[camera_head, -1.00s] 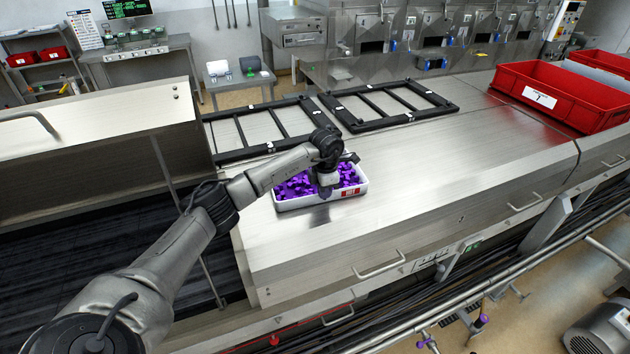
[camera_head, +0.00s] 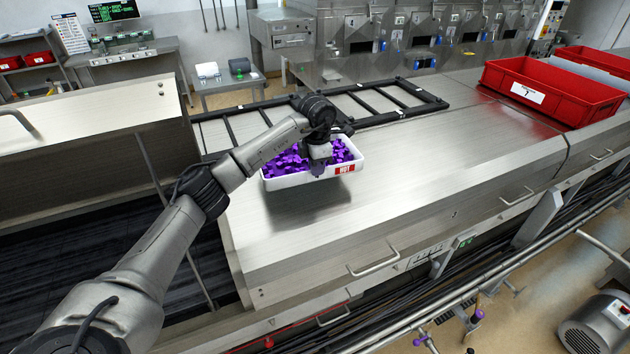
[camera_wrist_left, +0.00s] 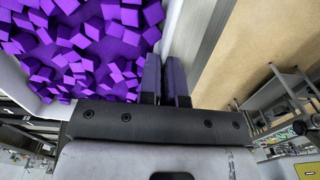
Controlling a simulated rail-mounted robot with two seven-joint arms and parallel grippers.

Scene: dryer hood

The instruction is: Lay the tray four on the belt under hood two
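A white tray (camera_head: 290,183) filled with purple cubes (camera_head: 285,163) hangs a little above the steel top, with a dark shadow below it. It has a red and white label on its near side. My left gripper (camera_head: 319,168) reaches over it and is shut on the tray's rim. In the left wrist view the two fingers (camera_wrist_left: 166,80) stand close together at the tray's edge, beside the purple cubes. A dark belt (camera_head: 95,235) runs at the left, beside and below a steel hood (camera_head: 90,140). No hood number is readable. My right gripper is out of view.
Black rack frames (camera_head: 375,103) lie on the steel top (camera_head: 430,170) behind the tray. A red crate (camera_head: 555,92) stands at the right. The steel top right of the tray is clear. The hood's side edge stands left of my arm.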

